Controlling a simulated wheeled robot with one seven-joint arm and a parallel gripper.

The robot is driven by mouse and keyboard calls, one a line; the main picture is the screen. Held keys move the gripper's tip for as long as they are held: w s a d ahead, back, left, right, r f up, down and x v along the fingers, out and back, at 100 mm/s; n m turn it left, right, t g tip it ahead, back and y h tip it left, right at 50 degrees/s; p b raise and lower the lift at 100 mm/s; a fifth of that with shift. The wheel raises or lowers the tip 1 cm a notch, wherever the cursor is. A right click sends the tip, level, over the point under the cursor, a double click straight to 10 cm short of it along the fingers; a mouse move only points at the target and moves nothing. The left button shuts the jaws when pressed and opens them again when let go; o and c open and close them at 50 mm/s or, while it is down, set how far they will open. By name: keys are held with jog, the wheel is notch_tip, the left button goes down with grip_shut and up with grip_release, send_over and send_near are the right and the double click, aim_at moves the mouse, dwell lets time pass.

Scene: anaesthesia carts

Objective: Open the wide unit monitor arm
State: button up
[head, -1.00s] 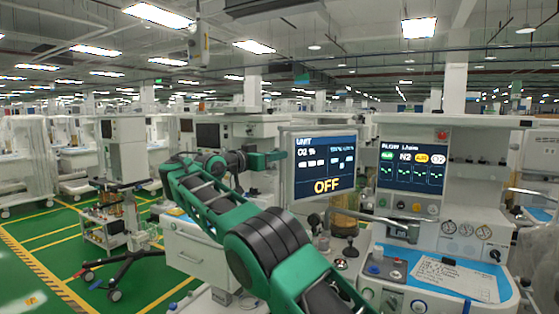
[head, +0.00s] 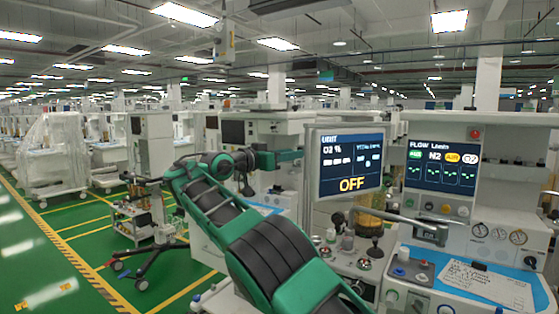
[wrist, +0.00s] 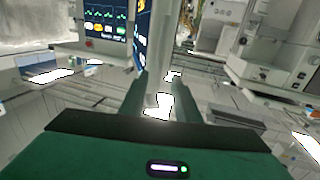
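The wide unit (head: 470,205) is the white anaesthesia machine at the right of the head view. My gripper (head: 301,155) reaches the monitor's left edge from the left. In the wrist view my gripper (wrist: 163,90) has one finger on each side of the monitor's pale edge (wrist: 158,55). The fingertip contact is hard to make out.
The unit's fixed flow screen (head: 441,163) is close to the right of the monitor. A blue worktop (head: 415,270) with a paper card juts out below. Glass canisters (head: 370,212) stand behind the monitor. A wheeled stand (head: 140,225) is at the left, with open green floor (head: 60,245) beyond.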

jog(key=shift+v, duration=2.7)
